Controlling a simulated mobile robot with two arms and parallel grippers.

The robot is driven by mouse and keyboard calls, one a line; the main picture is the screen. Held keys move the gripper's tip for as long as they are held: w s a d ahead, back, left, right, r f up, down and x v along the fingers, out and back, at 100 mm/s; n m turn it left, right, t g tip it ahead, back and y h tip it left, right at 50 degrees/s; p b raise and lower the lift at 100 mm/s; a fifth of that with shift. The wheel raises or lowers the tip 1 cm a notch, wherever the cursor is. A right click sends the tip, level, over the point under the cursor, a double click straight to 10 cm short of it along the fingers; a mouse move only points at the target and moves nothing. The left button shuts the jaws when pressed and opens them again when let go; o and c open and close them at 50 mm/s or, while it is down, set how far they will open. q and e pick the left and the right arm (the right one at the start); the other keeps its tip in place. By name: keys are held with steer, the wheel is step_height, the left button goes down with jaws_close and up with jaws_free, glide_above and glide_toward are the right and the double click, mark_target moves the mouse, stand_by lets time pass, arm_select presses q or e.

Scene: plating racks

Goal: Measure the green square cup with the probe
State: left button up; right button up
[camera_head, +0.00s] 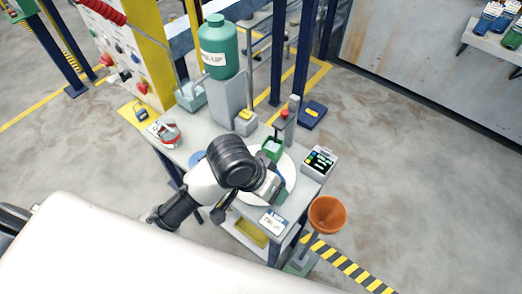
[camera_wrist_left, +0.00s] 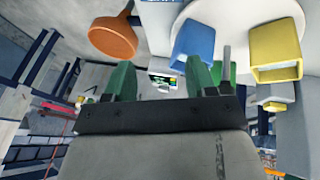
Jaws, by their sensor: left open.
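The green square cup (camera_head: 272,147) stands on the far part of a white round plate (camera_head: 284,206) on the bench, with pale contents at its top. My left gripper (camera_head: 273,188) is over the plate, on the near side of the cup and apart from it. In the left wrist view its two green fingers are spread with nothing between them (camera_wrist_left: 161,76). A green patch behind the right finger may be the cup. I cannot make out the probe for certain. My right gripper is not in view.
A blue cup (camera_wrist_left: 194,48) and a yellow cup (camera_wrist_left: 275,50) show in the left wrist view. An orange funnel (camera_head: 327,214) stands off the bench's near right corner. A stand with a red button (camera_head: 284,114) and a green bottle (camera_head: 219,47) are behind.

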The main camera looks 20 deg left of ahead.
arm_select(q)
steer(key=w+a+r+n+g+y, duration=0.3)
steer(key=w+a+r+y, duration=0.15)
steer(key=w+r, duration=0.5)
steer(key=f, duration=0.3)
steer(key=f+p, duration=0.1)
steer(key=f, duration=0.7)
steer(key=shift+w+a+f, duration=0.15)
steer(key=shift+a+f, duration=0.05)
steer(key=shift+a, duration=0.05)
